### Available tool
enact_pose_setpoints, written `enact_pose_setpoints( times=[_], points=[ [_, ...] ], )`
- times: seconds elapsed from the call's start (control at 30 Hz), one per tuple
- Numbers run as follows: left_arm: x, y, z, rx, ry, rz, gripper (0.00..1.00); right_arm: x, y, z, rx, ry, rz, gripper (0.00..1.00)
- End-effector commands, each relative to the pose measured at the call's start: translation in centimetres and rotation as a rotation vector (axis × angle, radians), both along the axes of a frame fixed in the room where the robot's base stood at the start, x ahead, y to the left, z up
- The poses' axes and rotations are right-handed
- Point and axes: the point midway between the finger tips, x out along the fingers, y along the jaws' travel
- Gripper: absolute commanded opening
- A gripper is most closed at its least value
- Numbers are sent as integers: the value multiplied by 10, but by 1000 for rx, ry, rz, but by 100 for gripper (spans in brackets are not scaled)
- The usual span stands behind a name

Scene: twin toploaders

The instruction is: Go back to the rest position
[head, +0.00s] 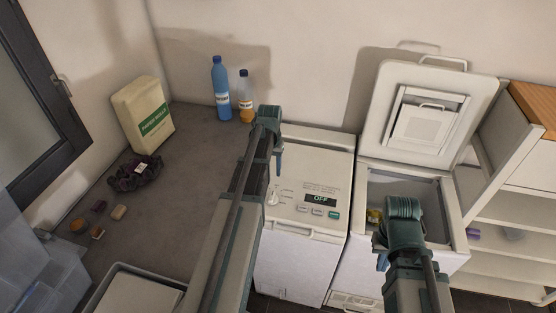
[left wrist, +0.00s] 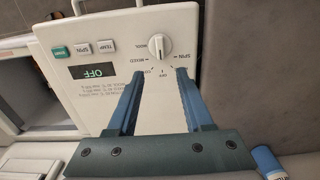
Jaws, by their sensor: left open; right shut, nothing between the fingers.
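My left gripper (head: 279,162) hangs over the back left part of the closed white toploader (head: 302,260). In the left wrist view its two blue fingers (left wrist: 156,78) are spread apart with nothing between them. The white dial (left wrist: 158,46) lies beyond the fingertips, and I see no contact. The dial also shows in the head view (head: 273,197). The display (head: 320,199) reads OFF. My right gripper (head: 382,262) is shut and empty, at the front left of the open toploader (head: 360,218); my wrist hides part of that opening.
The open machine's lid (head: 425,112) stands raised behind it. On the grey counter (head: 200,165) are a blue bottle (head: 221,92), an orange bottle (head: 245,100), a powder carton (head: 145,118) and a dark cloth (head: 135,174). Shelves (head: 505,235) stand at right.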

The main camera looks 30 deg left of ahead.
Motion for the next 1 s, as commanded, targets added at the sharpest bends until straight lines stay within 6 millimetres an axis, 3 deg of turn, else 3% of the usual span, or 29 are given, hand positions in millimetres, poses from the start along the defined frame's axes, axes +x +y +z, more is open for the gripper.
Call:
enact_pose_setpoints(
  times=[0.17,0.27,0.37,0.47,0.6,0.7,0.83,1.0],
  points=[
    [0,0,0,0,0,0,51,0,0,0,0,0,0,0],
    [-3,-12,-3,1,2,-17,51,0,0,-3,0,0,0,0],
    [-12,-50,-11,7,9,-70,51,0,0,-11,0,0,1,0],
    [-30,-108,-22,20,19,-156,51,0,0,-22,0,0,1,0],
    [-69,-189,-37,42,36,-294,51,0,0,-38,-1,0,2,0],
    [-100,-234,-46,60,43,-384,51,0,0,-47,-1,0,3,0],
    [-135,-275,-55,78,50,-476,51,0,0,-56,-1,0,3,0],
    [-163,-301,-61,95,54,-548,51,0,0,-62,-1,0,4,0]
  ],
)
